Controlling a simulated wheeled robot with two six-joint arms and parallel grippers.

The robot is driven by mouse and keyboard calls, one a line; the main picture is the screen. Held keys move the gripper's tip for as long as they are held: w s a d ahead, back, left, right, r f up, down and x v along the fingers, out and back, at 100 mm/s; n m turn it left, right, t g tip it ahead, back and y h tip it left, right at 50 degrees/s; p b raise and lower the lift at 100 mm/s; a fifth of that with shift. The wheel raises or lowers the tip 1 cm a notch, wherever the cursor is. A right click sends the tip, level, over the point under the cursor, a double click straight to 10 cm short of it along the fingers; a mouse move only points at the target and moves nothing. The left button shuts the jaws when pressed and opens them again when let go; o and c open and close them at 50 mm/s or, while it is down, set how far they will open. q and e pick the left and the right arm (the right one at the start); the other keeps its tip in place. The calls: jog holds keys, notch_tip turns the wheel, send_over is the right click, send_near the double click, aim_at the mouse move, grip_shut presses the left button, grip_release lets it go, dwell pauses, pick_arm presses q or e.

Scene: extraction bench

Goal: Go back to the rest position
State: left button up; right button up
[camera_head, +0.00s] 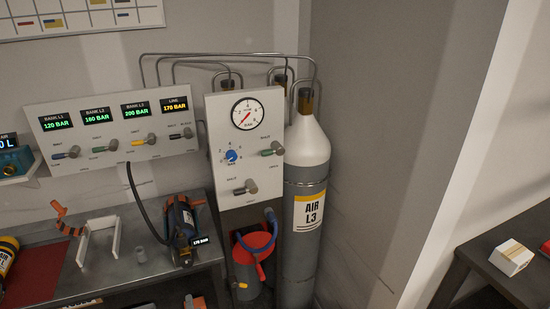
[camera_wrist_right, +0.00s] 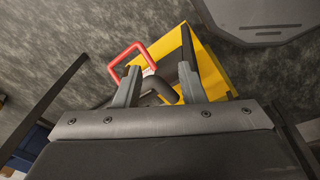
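My right gripper (camera_wrist_right: 159,70) shows in the right wrist view with its two fingers well apart. No item is clearly held between them. Beyond the fingers are a yellow object (camera_wrist_right: 212,75), a red loop-shaped handle (camera_wrist_right: 128,56) and a dark curved part (camera_wrist_right: 158,88). I cannot tell whether the fingers touch any of these. Neither gripper shows in the head view, and my left gripper is not seen at all.
In the head view a metal bench (camera_head: 135,265) holds a black cylinder with a hose (camera_head: 182,225) and a white bracket (camera_head: 98,238). A gauge panel (camera_head: 246,150) and a grey gas cylinder (camera_head: 303,245) stand beside it. A dark table (camera_head: 510,265) at right carries a white box (camera_head: 511,258).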

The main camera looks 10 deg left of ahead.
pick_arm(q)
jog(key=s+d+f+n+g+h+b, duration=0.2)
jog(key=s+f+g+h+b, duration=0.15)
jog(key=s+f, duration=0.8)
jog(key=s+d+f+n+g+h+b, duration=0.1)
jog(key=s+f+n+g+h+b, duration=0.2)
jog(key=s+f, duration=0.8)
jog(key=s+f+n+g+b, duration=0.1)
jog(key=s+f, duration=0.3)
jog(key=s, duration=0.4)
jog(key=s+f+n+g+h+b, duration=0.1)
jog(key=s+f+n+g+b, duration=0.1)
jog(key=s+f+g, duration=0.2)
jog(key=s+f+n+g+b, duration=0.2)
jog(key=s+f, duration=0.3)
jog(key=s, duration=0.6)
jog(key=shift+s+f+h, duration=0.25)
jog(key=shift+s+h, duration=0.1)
